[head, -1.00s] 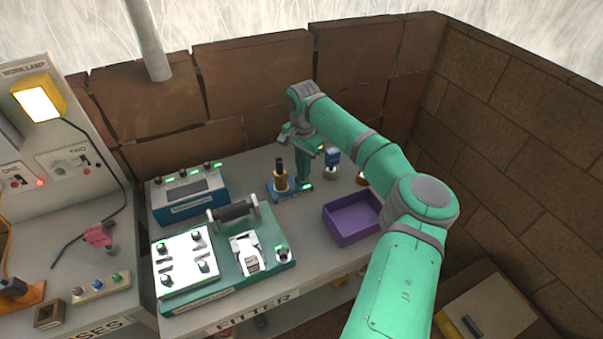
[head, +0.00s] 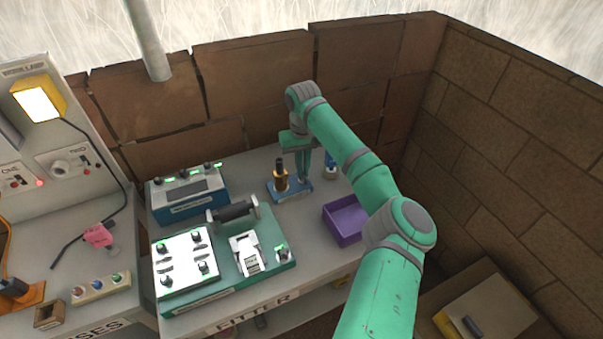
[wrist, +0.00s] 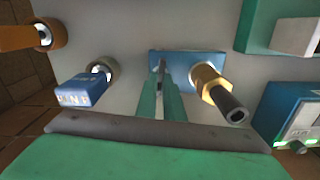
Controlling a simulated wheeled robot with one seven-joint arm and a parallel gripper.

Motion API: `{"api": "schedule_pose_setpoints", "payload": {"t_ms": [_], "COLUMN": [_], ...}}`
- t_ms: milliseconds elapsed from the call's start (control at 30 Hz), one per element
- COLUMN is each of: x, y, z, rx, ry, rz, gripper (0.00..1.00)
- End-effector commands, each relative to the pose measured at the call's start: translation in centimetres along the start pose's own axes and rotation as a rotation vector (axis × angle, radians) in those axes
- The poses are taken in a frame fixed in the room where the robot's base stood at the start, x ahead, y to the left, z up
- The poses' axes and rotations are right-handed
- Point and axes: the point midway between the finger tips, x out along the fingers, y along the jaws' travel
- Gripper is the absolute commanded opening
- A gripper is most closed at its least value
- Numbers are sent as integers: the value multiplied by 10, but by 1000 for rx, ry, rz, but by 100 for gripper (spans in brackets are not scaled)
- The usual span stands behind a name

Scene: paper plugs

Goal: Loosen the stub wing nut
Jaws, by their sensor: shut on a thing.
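My gripper (head: 304,180) points down over the right part of a small blue base plate (head: 284,195) on the fitter bench. In the wrist view, the two green fingers of my gripper (wrist: 161,74) are close together at the blue plate (wrist: 184,62). They are shut on the stub wing nut, which the fingers mostly hide. A brass post with a black top (head: 280,176) stands on the same plate to the left. It also shows in the wrist view (wrist: 212,86), right of my fingers and apart from them.
A purple tray (head: 345,222) lies right of the plate. A blue-topped piece (head: 331,164) stands behind it, near my gripper. A blue control box (head: 188,193) and a green-based fixture (head: 268,258) take up the left of the bench. A brown wall (head: 255,85) closes the back.

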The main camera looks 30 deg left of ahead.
Motion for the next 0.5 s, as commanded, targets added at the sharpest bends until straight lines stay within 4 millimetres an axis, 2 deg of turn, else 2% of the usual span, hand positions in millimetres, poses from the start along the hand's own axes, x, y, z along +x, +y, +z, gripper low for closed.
{"api": "schedule_pose_setpoints", "payload": {"t_ms": [500], "x": [0], "y": [0], "z": [-1], "rx": [-556], "ry": [1], "rz": [2], "gripper": [0]}}
